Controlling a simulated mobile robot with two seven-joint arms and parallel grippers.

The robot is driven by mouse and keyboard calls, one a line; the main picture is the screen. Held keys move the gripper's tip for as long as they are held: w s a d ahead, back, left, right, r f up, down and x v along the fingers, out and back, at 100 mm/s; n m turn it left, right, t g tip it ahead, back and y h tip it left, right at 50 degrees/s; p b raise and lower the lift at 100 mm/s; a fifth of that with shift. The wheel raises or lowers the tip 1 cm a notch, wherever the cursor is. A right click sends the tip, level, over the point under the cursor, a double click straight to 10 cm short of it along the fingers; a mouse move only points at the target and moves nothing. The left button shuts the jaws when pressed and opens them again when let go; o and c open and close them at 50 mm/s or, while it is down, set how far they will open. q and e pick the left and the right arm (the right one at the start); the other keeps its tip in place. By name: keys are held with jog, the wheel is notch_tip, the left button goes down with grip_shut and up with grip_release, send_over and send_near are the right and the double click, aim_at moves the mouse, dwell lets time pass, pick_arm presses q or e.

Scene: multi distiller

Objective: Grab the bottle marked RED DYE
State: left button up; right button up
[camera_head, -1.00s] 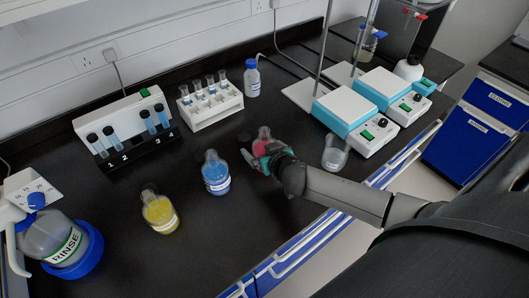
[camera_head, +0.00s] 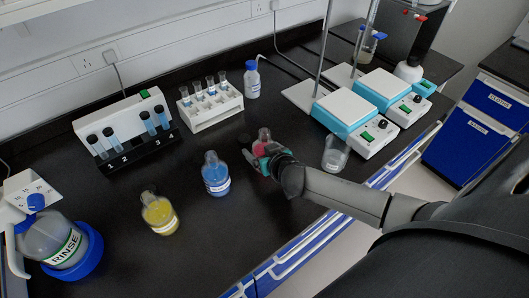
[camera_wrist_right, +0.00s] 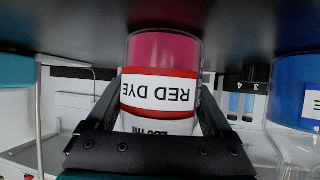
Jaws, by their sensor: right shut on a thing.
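The RED DYE bottle (camera_head: 261,146) stands on the black bench in the head view, mostly hidden behind my right gripper (camera_head: 265,160). In the right wrist view the bottle (camera_wrist_right: 163,75) fills the middle, its red-bordered label upside down in the picture. My right gripper (camera_wrist_right: 160,135) is shut on the bottle, one finger on each side. The bottle's base is at the dark bench surface, or so close that I cannot tell a gap. My left gripper is not in view.
A blue bottle (camera_head: 216,175) stands just left of the red one, and a yellow bottle (camera_head: 160,214) further left. A clear beaker (camera_head: 335,154) is to the right. A tube rack (camera_head: 211,109) and hotplates (camera_head: 345,112) stand behind. Bare bench lies in front.

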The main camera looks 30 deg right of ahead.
jog(key=c, duration=0.3)
jog(key=shift+r, duration=0.1)
grip_shut()
